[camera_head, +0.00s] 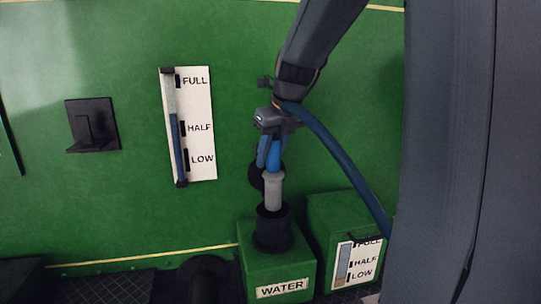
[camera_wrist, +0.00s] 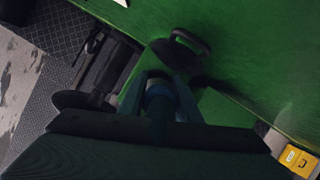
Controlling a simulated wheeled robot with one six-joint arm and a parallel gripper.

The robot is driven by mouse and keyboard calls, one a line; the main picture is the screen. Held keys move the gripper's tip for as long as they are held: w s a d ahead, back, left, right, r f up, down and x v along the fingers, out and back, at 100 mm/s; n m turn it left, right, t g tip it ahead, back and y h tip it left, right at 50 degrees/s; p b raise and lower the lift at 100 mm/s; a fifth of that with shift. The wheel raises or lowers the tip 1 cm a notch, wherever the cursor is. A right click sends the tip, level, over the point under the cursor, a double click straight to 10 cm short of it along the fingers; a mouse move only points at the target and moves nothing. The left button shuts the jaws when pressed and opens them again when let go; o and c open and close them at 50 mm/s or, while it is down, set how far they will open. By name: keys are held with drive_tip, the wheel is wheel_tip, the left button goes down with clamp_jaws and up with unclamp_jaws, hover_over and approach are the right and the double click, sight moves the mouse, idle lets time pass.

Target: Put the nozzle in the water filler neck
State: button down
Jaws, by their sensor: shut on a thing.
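The nozzle (camera_head: 273,190), with a blue body and a grey lower end, stands close to upright in the head view. My gripper (camera_head: 269,150) is shut on its blue upper part, and a blue hose runs from there down to the right. The black water filler neck (camera_head: 272,230) rises from a green box labelled WATER (camera_head: 282,288). The nozzle's grey end meets the neck's mouth and its tip is hidden, seemingly inside the rim; how deep I cannot tell. In the dark wrist view my gripper (camera_wrist: 160,95) hides most of the nozzle and neck.
A level gauge (camera_head: 190,125) marked FULL, HALF and LOW and a black bracket (camera_head: 92,125) are on the green wall. A second green box with a gauge (camera_head: 356,264) stands right of the neck. A black round part (camera_head: 255,176) is behind the nozzle.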

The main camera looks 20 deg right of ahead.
sight(278, 159)
drive_tip(key=shift+f, duration=0.15)
drive_tip(key=shift+f, duration=0.3)
drive_tip(key=shift+f+b, duration=1.7)
drive_tip(key=shift+f, duration=2.15)
drive_tip(key=c, duration=1.2)
unclamp_jaws()
drive_tip(key=shift+b+v, duration=0.8)
drive_tip(key=shift+v, duration=3.1)
